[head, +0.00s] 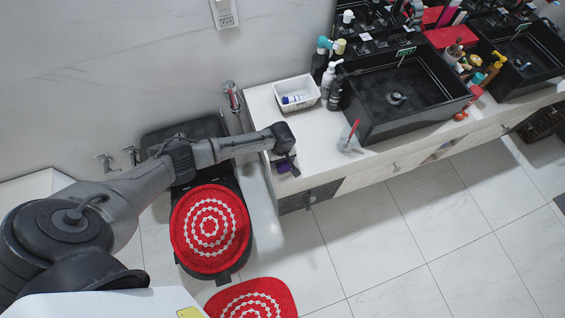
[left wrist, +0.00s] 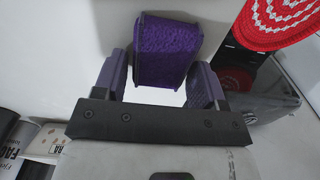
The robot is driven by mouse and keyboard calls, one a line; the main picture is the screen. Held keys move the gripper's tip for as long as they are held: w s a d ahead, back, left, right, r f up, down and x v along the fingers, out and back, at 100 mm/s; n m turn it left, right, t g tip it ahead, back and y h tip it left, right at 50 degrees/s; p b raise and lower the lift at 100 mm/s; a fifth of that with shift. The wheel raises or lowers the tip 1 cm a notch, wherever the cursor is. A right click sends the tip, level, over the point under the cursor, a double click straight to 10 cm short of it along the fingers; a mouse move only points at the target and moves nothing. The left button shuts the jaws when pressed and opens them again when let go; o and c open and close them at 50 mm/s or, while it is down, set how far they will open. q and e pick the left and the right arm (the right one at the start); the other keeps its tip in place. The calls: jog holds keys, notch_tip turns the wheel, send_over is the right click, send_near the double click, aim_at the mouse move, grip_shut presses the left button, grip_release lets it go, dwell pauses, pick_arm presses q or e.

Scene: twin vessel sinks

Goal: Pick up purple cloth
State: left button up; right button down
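The purple cloth (left wrist: 167,48) is a folded, fuzzy block in the left wrist view. In the head view it is a small purple patch (head: 283,167) at the left end of the white counter, partly hidden by my gripper. My left gripper (left wrist: 160,78) is open, with one finger at each side of the cloth's near end. A narrow gap shows between the left finger and the cloth; contact at the right finger is hard to tell. It also shows from above in the head view (head: 286,160). My right gripper is not in view.
The white counter (head: 310,128) holds a white basket (head: 296,94), several bottles, a cup with a red toothbrush (head: 351,138) and a black sink (head: 400,95). A toilet with a round red-and-white cover (head: 210,228) stands below my left arm.

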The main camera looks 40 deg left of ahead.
pick_arm(q)
jog(key=c, duration=0.6)
jog(key=shift+r, duration=0.55)
jog(key=r, duration=0.1)
jog(key=w+r, duration=0.1)
jog(key=r, duration=0.1)
jog(key=shift+d+r+p, duration=0.2)
jog(key=shift+r+p, duration=0.1)
jog(key=shift+p, duration=0.1)
jog(key=w+d+r, duration=0.1)
jog(key=w+r, duration=0.1)
jog(key=w, duration=0.1)
jog(key=w+r, duration=0.2)
jog(key=w, duration=0.1)
jog(key=w+d+r+b, duration=0.1)
jog(key=w+r, duration=0.1)
jog(key=w, duration=0.2)
jog(key=shift+w+d+r, duration=0.1)
jog(key=shift+d+r, duration=0.05)
jog(key=shift+d, duration=0.2)
